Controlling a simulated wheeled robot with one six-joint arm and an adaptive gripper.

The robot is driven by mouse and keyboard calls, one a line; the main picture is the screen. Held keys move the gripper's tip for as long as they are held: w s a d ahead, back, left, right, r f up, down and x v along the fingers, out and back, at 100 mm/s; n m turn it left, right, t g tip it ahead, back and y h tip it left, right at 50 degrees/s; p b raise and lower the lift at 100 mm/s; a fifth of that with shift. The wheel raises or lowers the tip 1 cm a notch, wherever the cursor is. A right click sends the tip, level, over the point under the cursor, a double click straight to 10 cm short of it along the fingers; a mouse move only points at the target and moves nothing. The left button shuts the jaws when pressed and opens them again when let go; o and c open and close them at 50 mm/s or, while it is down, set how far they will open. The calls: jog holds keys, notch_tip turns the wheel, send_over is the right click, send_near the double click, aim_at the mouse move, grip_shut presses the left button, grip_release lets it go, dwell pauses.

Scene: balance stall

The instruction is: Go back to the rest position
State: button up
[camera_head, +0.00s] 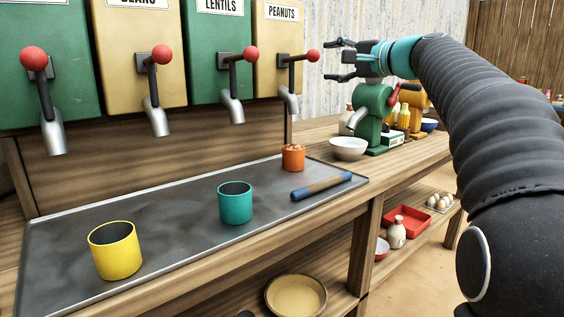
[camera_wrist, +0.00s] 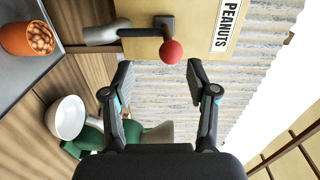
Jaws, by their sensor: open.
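My gripper (camera_head: 342,61) is open and empty, in the air to the right of the peanuts dispenser (camera_head: 277,40). In the wrist view my gripper (camera_wrist: 160,80) has its two fingers spread apart. The red-knobbed lever (camera_head: 299,57) of the peanuts dispenser is just left of the fingers. In the wrist view its red knob (camera_wrist: 171,52) shows beyond the fingertips, apart from them. An orange cup (camera_head: 293,158) filled with peanuts stands on the tray under the peanuts spout (camera_head: 291,103).
A grey tray (camera_head: 160,216) holds a yellow cup (camera_head: 115,250), a teal cup (camera_head: 235,203) and a blue-brown rod (camera_head: 321,187). A white bowl (camera_head: 348,148) and a green machine (camera_head: 371,112) stand beyond it. Lower shelves hold a red tray (camera_head: 405,222) and a tan bowl (camera_head: 296,297).

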jog(key=s+a+f+n+g+h, duration=0.2)
jog(key=s+a+f+g+h, duration=0.1)
jog(key=s+f, duration=0.65)
jog(key=s+a+f+n+g+h, duration=0.2)
jog(key=s+a+f+n, duration=0.1)
jog(key=s+f, duration=0.65)
jog(key=s+d+f+n+g+h, duration=0.1)
jog(key=s+d+f+n+h, duration=0.1)
jog(key=s+f, duration=0.7)
jog(key=s+d+f+n+g+h, duration=0.2)
jog(key=s+f, duration=0.7)
jog(key=f, duration=0.5)
jog(key=shift+s+d+f+n+g+h, duration=0.3)
jog(key=shift+d+n+h, duration=0.2)
jog(key=shift+n+h, duration=0.25)
